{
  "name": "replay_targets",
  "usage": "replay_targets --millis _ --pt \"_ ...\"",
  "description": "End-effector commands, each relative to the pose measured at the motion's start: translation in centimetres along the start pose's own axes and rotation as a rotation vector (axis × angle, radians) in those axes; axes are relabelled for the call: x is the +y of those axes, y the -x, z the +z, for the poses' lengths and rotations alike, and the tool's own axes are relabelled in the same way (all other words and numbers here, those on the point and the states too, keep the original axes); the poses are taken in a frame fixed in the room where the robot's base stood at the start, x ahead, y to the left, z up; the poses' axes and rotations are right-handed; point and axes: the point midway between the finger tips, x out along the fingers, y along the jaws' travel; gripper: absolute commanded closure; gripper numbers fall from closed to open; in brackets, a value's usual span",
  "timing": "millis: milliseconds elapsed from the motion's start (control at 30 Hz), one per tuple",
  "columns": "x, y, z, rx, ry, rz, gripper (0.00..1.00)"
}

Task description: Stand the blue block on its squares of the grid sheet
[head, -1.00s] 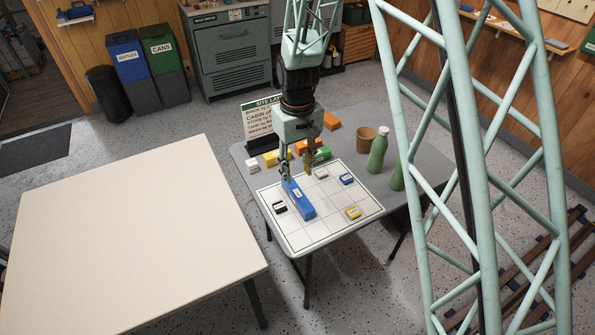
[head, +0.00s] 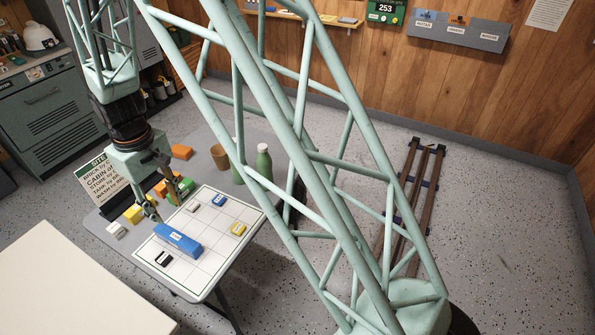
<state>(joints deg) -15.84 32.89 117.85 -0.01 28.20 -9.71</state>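The long blue block (head: 179,240) lies on its side on the white grid sheet (head: 215,267), at the sheet's left part. My gripper (head: 166,210) is over the far left edge of the sheet, just beyond the block. Its two fingers are apart with nothing held between them. One fingertip is close to the block's far left end; I cannot tell whether it touches. Small labelled blocks also stand on the sheet: a black one (head: 163,259), a yellow one (head: 238,229), a blue one (head: 219,200) and a whitish one (head: 192,207).
A brown cup (head: 220,157) and green bottle (head: 264,162) stand at the back right. A pale table (head: 70,285) is front left.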

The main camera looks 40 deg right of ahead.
Motion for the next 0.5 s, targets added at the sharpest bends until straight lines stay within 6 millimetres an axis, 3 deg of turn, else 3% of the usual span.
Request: replay_targets --millis 500 --pt "2.0 10.3 4.8 0.055 -0.073 0.011 0.64"
